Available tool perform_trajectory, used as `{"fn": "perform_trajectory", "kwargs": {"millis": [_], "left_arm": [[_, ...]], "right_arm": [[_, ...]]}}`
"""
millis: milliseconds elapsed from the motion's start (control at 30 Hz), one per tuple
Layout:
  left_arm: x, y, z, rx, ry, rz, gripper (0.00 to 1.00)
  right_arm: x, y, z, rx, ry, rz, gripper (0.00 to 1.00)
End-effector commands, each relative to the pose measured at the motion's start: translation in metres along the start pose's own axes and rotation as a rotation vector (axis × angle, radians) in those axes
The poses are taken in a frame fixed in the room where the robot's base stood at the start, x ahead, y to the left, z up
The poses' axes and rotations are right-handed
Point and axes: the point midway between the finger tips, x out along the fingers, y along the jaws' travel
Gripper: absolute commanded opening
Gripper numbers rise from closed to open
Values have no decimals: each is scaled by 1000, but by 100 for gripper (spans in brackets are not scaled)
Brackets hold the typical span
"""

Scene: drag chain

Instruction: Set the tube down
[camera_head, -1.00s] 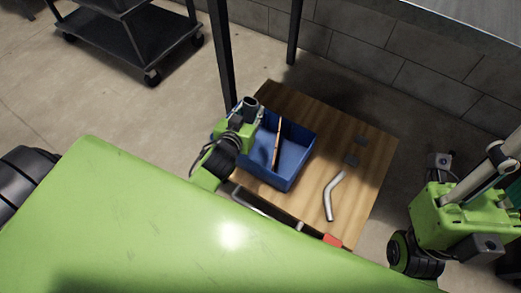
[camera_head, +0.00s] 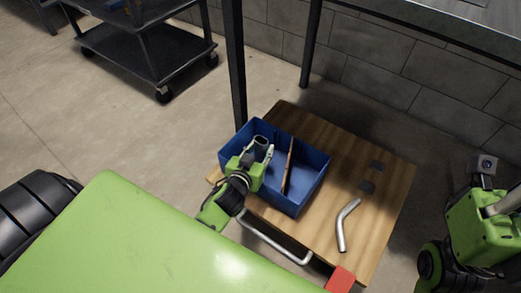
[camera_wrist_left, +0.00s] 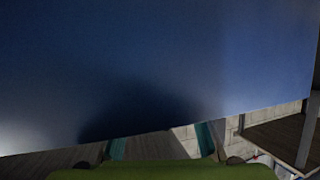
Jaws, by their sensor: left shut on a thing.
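The wrist view shows two teal fingertips (camera_wrist_left: 161,143) apart, below a large blue surface that fills most of the picture. A bent silver tube (camera_head: 343,226) lies on the wooden board right of the bin. My right arm is at the right edge; its fingers cannot be made out.
The bin has a thin brown divider (camera_head: 288,166) and stands on a wooden board (camera_head: 390,200). A black cart (camera_head: 150,52) stands behind left.

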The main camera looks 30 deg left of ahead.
Motion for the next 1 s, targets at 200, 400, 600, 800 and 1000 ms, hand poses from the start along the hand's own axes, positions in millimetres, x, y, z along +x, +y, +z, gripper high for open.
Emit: {"fn": "perform_trajectory", "kwargs": {"millis": [200, 400, 600, 800, 1000], "left_arm": [[1, 0, 2, -1, 0, 0, 48], [1, 0, 2, -1, 0, 0, 49], [0, 0, -1, 1, 0, 0, 49], [-31, 0, -2, -4, -5, -1, 49], [-75, 0, -2, -4, -4, -2, 49]], "right_arm": [[1, 0, 0, 0, 4, -2, 21], [0, 0, 0, 0, 4, -2, 21], [3, 0, 0, 0, 5, -2, 21], [-3, 1, 1, 5, -41, 15, 21], [-10, 2, -2, 11, -88, 34, 21]]}}
